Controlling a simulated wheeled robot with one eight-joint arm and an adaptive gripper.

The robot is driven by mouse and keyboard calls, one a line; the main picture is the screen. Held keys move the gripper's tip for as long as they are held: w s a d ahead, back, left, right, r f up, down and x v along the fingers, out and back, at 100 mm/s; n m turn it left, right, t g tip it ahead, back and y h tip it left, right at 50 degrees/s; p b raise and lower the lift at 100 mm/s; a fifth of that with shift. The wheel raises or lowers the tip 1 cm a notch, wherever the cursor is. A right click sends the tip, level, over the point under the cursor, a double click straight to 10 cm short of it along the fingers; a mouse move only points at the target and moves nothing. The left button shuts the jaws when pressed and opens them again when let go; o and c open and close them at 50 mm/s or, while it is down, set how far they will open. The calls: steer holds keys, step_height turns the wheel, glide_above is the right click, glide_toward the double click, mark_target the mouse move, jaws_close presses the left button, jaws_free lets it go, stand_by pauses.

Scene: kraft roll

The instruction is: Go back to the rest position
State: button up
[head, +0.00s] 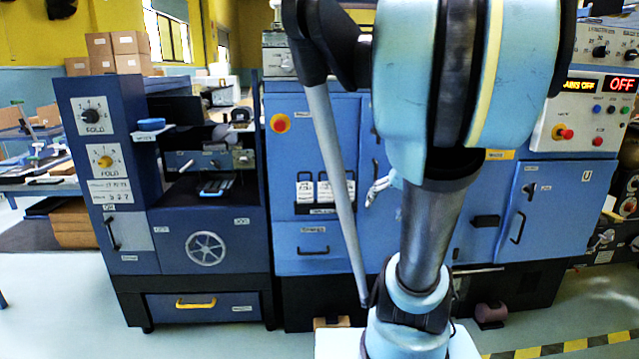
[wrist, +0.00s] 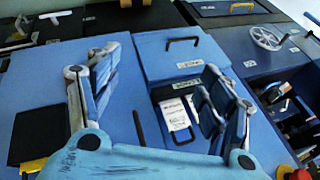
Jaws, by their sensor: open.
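My gripper (wrist: 158,72) shows in the wrist view with its two blue-and-grey fingers spread wide apart. It is open, and nothing is held between the fingers. Behind the fingers lies the blue cabinet front (wrist: 110,95), with a white label card and dark handles. In the head view my arm rises through the middle of the picture and hides part of the blue machine (head: 315,130).
A dark blue machine (head: 205,225) with fold dials and a handwheel (head: 205,248) stands at left. A control panel (head: 585,110) reading OFF is at right. Cardboard boxes (head: 115,50) are stacked far back left. Open floor (head: 60,310) shows at front left.

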steer(key=s+f+n+g+h, duration=0.1)
steer(key=s+f+h, duration=0.1)
steer(key=s+f, duration=0.3)
steer(key=s+f+n+g+h, duration=0.1)
steer(key=s+f, duration=0.3)
steer(key=s, duration=0.5)
steer(key=shift+s+a+f+h, duration=0.25)
steer(key=shift+a+f+h, duration=0.15)
steer(key=shift+h, duration=0.1)
steer(key=shift+w, duration=0.1)
steer(key=shift+w+f, duration=0.2)
steer(key=shift+w, duration=0.1)
